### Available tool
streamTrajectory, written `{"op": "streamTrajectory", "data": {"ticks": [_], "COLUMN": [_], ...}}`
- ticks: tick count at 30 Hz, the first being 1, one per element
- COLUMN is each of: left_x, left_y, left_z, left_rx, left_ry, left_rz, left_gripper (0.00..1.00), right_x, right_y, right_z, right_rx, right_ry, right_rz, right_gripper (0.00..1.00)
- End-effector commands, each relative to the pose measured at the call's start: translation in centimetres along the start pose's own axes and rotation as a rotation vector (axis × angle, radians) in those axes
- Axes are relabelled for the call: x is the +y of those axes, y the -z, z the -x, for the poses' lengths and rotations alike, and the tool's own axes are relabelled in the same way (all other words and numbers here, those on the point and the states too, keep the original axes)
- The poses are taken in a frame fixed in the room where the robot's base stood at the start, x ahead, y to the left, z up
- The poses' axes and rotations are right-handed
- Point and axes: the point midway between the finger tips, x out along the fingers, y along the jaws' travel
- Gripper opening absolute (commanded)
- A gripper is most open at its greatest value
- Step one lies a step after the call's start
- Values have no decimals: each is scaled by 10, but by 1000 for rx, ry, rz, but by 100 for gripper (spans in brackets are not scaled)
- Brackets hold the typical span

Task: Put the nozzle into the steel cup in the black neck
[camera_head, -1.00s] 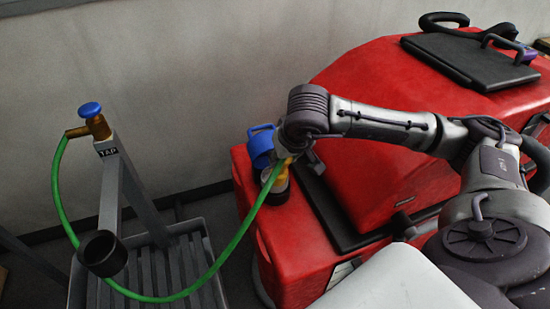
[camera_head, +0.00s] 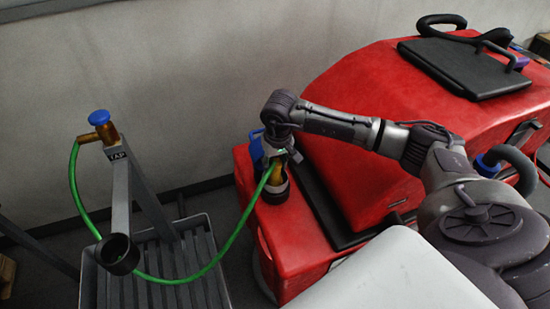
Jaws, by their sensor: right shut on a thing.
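My right gripper (camera_head: 274,155) is shut on the brass-coloured nozzle (camera_head: 275,175) at the end of a green hose (camera_head: 235,239). The nozzle points down over the black neck (camera_head: 277,194) on the red machine (camera_head: 260,218). Its lower end appears to be at or inside the neck's opening. The steel cup inside the neck is hidden, so I cannot tell whether the nozzle is in it. My left gripper is not in view.
A blue cap (camera_head: 256,150) stands open behind the neck. At left, a brass tap with a blue knob (camera_head: 99,117) tops a grey post, with a black ring holder (camera_head: 118,254) and slatted tray (camera_head: 205,250) below. A black lid (camera_head: 465,68) lies on the machine.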

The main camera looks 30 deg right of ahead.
Motion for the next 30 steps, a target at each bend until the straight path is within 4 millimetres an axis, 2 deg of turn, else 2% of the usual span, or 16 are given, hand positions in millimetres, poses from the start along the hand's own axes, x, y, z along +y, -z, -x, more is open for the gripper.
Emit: {"op": "streamTrajectory", "data": {"ticks": [11,12,16,25,27,30], "left_x": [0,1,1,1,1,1], "left_y": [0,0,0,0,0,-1], "left_z": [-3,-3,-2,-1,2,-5], "left_rx": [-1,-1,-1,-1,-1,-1], "left_ry": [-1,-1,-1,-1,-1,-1], "left_rz": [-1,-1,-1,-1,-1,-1], "left_gripper": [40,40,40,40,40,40], "right_x": [0,0,0,0,0,0], "right_y": [1,1,1,1,2,2], "right_z": [-4,-4,-3,-2,1,11], "right_rx": [8,7,7,7,8,10], "right_ry": [1,1,1,1,1,1], "right_rz": [-1,-1,-1,-2,-2,-2], "right_gripper": [0,42,64,64,64,64]}}
